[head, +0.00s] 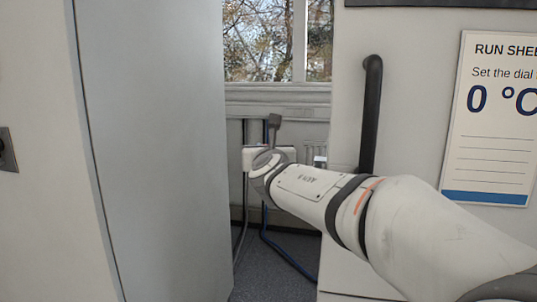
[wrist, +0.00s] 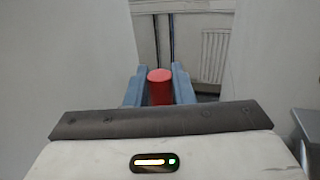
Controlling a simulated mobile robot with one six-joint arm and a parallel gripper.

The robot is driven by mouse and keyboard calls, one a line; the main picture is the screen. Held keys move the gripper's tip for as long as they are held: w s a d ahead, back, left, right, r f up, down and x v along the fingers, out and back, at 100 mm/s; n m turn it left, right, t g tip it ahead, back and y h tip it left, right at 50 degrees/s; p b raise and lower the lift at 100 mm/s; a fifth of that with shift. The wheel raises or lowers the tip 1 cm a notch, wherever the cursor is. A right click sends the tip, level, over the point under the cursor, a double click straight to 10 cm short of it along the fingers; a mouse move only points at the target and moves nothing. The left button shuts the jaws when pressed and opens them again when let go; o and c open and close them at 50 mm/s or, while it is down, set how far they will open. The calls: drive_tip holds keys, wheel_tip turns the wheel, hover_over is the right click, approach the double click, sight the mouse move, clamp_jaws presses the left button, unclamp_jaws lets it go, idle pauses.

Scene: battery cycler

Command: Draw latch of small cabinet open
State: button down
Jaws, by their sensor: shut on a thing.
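In the wrist view, my gripper (wrist: 160,76) has its two blue-grey fingers on either side of a red cylinder (wrist: 160,92) and is shut on it. The red cylinder stands upright with its round top showing; its lower end is hidden by the dark edge of my gripper. It may be the latch's knob, but what it is fixed to cannot be seen. In the head view, my arm reaches from the lower right toward the gap between two cabinets. Its wrist hides the fingers, and the red cylinder does not show there.
A tall grey panel (head: 155,150) stands on the left. On the right, a pale cabinet front has a black vertical handle (head: 371,115), close behind my arm, and a run sheet (head: 497,120) reading 0 °C. Cables (head: 290,262) and a window (head: 262,45) lie beyond the gap.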

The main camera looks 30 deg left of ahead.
drive_tip(key=shift+s+d+b, duration=0.2)
drive_tip(key=shift+s+b, duration=0.15)
drive_tip(key=shift+s, duration=1)
drive_tip(key=shift+r, duration=0.1)
drive_tip(key=c, duration=1.3)
unclamp_jaws()
drive_tip(key=shift+s, duration=0.1)
drive_tip(key=v, duration=0.7)
drive_tip(key=shift+s+d, duration=0.2)
drive_tip(key=shift+s, duration=0.15)
drive_tip(key=shift+s, duration=0.1)
